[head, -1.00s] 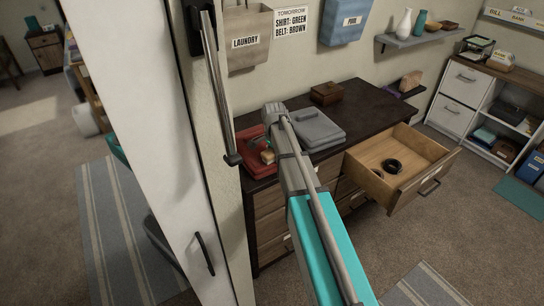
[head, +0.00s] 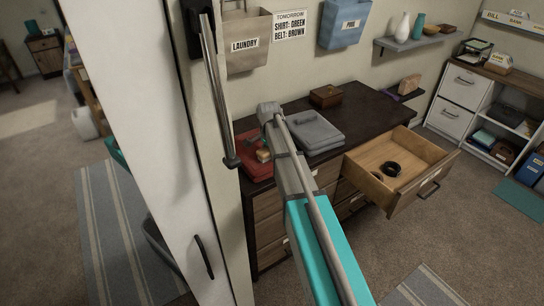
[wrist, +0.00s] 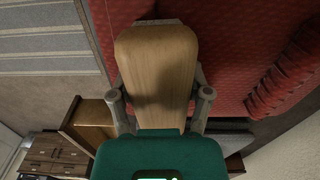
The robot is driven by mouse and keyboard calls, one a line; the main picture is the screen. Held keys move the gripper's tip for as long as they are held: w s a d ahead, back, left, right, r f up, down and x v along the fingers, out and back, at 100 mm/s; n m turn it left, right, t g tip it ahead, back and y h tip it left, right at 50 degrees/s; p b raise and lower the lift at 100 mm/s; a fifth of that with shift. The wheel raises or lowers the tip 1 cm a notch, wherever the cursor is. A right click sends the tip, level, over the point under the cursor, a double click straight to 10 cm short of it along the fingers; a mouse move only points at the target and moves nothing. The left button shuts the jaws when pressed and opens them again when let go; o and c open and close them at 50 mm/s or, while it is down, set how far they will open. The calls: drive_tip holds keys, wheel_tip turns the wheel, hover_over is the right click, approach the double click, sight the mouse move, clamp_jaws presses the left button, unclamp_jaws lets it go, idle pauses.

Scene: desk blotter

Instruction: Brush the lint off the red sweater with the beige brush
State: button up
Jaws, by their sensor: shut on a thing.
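The red sweater (head: 254,168) lies folded on the left end of the dark dresser top, partly hidden by my arm. It also fills the upper right of the wrist view (wrist: 235,50), with a ribbed fold at the right. My gripper (wrist: 161,100) is shut on the beige brush (wrist: 157,55), with a finger on each side of its wooden body. In the head view the brush (head: 263,155) is over the sweater; I cannot tell whether it touches. Its bristles are hidden and no lint can be made out.
A grey folded garment (head: 316,130) lies right of the sweater. A brown box (head: 325,96) stands behind it. The open drawer (head: 432,185) juts out at the right with a dark coiled item (head: 391,169) inside. A white door panel (head: 140,130) and a wall edge stand close at the left.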

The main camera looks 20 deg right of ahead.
drive_tip(key=shift+w+a, duration=0.1)
drive_tip(key=shift+w, duration=0.25)
drive_tip(key=shift+w, duration=0.15)
drive_tip(key=shift+w+a, duration=0.25)
drive_tip(key=shift+w, duration=0.65)
drive_tip(key=shift+w+a, duration=0.25)
drive_tip(key=shift+w, duration=0.6)
drive_tip(key=shift+d, duration=0.75)
drive_tip(key=shift+w, duration=0.1)
drive_tip(key=shift+s+d, duration=0.25)
drive_tip(key=shift+s, duration=0.7)
drive_tip(key=shift+s+d, duration=0.25)
drive_tip(key=shift+s, duration=0.7)
